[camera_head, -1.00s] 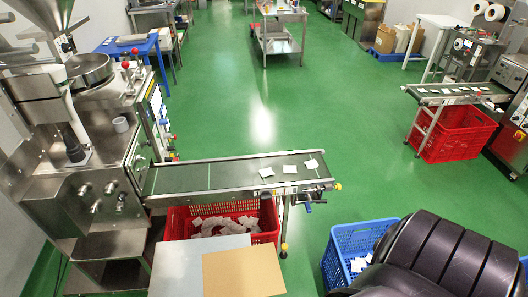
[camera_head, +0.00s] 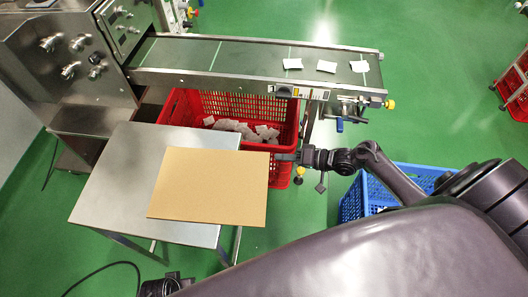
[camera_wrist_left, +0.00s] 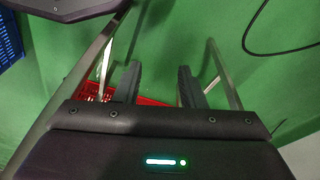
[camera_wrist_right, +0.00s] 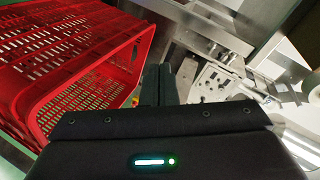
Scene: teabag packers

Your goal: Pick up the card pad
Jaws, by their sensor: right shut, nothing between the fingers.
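The card pad is a flat tan sheet (camera_head: 208,186) lying on a small metal table (camera_head: 105,190) in the head view. Its right part sticks out past the table's right edge. My right gripper (camera_head: 284,157) is shut and empty, close to the pad's upper right corner; I cannot tell whether it touches. In the right wrist view its fingers (camera_wrist_right: 159,80) are together, and the pad does not show there. My left gripper (camera_wrist_left: 158,80) is open and empty in the left wrist view, with green floor and a table leg beyond. In the head view the left arm's end is only partly visible at the bottom edge.
A red crate (camera_head: 287,128) with white teabags stands behind the table, under the conveyor (camera_head: 215,58) that carries several teabags. A blue crate (camera_head: 350,201) stands at right, partly behind my right arm. Steel machine (camera_head: 60,65) at upper left. Green floor lies open left of the table.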

